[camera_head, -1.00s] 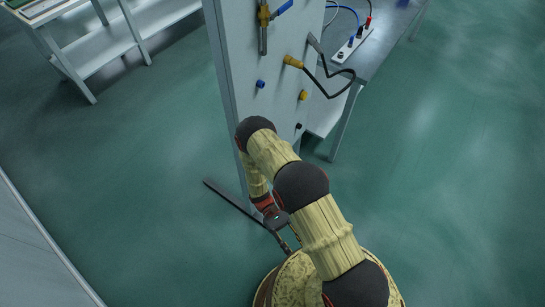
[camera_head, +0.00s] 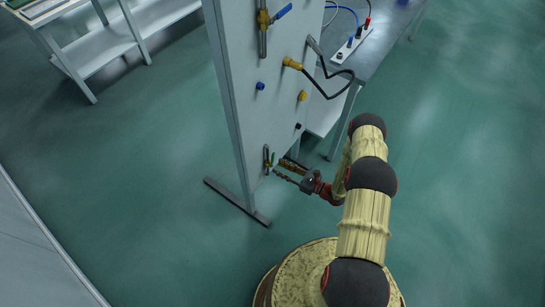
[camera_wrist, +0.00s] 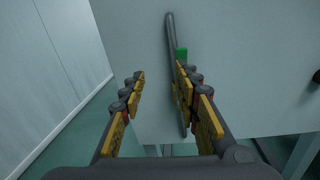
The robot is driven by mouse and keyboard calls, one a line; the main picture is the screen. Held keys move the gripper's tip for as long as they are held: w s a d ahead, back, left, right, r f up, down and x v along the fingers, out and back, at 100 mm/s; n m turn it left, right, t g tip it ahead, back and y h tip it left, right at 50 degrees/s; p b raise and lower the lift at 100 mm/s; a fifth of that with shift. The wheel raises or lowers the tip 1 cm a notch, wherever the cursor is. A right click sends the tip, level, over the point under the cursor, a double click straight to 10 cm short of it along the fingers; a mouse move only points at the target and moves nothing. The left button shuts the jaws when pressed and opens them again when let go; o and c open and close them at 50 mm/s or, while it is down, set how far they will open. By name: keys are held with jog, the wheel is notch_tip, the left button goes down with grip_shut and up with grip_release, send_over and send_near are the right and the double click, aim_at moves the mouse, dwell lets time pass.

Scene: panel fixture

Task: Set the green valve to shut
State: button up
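The green valve sits low on the grey panel; its green handle (camera_head: 273,157) shows beside a short vertical pipe (camera_head: 266,154) in the head view. In the wrist view the green handle (camera_wrist: 181,54) stands upright, close to the grey pipe (camera_wrist: 170,35), and its lower part is hidden behind my right finger. My gripper (camera_head: 279,168) is at the panel's lower edge, just right of and below the valve. In the wrist view my gripper (camera_wrist: 160,72) is open, with its fingers apart and nothing clearly held. Whether the right finger touches the handle I cannot tell.
Higher on the panel (camera_head: 235,60) are a blue-handled valve (camera_head: 281,12), a yellow plug with a black cable (camera_head: 292,63), and blue, yellow and black knobs. A bench (camera_head: 375,50) stands behind. The panel's foot (camera_head: 235,201) lies on the floor. Floor to the right is clear.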

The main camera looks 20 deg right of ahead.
aim_at(273, 158)
jog(key=shift+m+t+h, duration=0.5)
jog(key=shift+h, duration=0.3)
jog(key=w, duration=0.2)
jog(key=w+a+b, duration=0.1)
jog(key=w, duration=0.4)
jog(key=shift+w+a+f+b, duration=0.1)
jog(key=shift+a+f+b, duration=0.1)
jog(key=shift+a+b, duration=0.15)
jog(key=shift+c, duration=0.6)
grip_shut()
